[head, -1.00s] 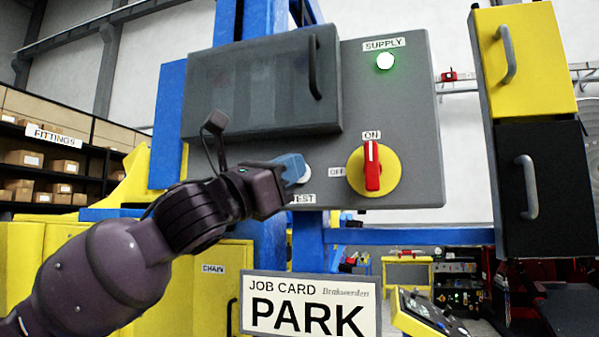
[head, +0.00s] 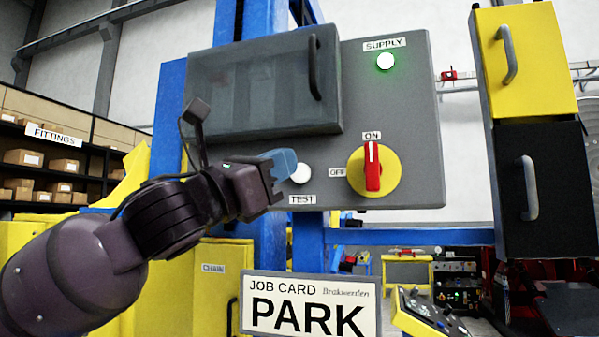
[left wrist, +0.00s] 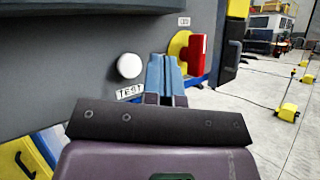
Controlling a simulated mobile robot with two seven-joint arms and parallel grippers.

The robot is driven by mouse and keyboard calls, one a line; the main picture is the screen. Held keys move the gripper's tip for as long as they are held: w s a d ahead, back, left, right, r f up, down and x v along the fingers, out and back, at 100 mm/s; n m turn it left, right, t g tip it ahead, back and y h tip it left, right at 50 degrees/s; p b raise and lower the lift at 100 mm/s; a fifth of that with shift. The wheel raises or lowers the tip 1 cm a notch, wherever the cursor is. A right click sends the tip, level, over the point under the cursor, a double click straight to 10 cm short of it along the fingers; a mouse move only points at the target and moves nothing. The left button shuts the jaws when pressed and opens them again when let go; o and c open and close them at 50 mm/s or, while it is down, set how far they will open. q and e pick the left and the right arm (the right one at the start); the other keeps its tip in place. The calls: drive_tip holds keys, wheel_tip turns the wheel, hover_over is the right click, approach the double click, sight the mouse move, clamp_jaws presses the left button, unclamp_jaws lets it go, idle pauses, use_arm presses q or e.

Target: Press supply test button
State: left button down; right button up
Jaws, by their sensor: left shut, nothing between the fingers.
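The white round test button (head: 300,173) sits on the grey control panel (head: 405,120), above a label reading TEST (head: 302,199). It also shows in the left wrist view (left wrist: 129,66), left of the fingertips. My left gripper (head: 284,164) has its blue fingers shut and empty, just left of the button in the head view. In the left wrist view the fingers (left wrist: 164,72) point towards the panel, and a gap shows between them and the button. The supply lamp (head: 385,61) glows green. My right gripper is not in view.
A red rotary switch (head: 372,166) on a yellow disc points to ON, right of the button. A grey box door with a handle (head: 315,68) juts out above. A job card reading PARK (head: 305,317) stands below. Yellow and black boxes (head: 530,130) hang at right.

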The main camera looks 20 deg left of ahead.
use_arm(q)
drive_tip(key=shift+s, duration=1)
